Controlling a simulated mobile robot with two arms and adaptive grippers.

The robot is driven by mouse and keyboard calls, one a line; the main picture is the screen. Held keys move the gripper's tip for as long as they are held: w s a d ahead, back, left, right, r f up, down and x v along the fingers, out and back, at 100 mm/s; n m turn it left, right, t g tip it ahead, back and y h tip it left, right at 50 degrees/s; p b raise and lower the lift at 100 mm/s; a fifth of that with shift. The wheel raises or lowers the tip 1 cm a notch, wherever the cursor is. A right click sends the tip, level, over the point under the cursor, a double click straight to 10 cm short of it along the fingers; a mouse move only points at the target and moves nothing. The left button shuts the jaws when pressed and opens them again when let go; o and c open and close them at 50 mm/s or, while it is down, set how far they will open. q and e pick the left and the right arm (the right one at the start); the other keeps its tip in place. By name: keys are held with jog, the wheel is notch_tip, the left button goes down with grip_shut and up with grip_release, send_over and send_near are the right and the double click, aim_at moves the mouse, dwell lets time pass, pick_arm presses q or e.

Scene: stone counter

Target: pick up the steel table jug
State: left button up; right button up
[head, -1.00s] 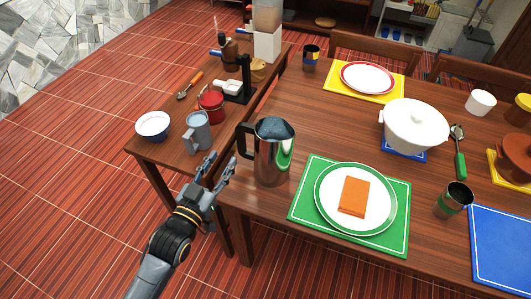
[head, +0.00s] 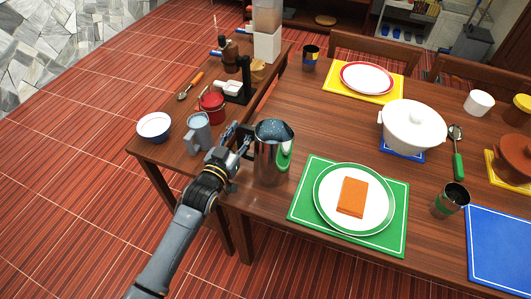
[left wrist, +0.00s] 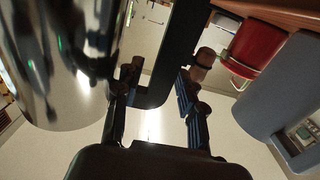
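The steel table jug (head: 268,160) stands upright at the corner of the wooden dining table. It is shiny, with a black handle on its left side. In the head view my left gripper (head: 236,143) is at that handle, from the left. In the left wrist view the jug's steel body (left wrist: 60,65) fills the left side. The black handle (left wrist: 176,50) lies between the two fingers of my left gripper (left wrist: 158,92), which are apart. One finger is between the body and the handle. Finger contact with the handle is hard to tell. My right gripper is not in view.
A grey mug (head: 198,135), a red pot (head: 212,107) and a white-blue bowl (head: 154,126) stand on the side table left of the jug. A green placemat (head: 305,195) with a plate (head: 330,212) lies right of the jug. The mug is close to my gripper.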

pick_arm(q)
grip_shut()
jog(key=shift+r, duration=0.25)
jog(key=shift+r, duration=0.25)
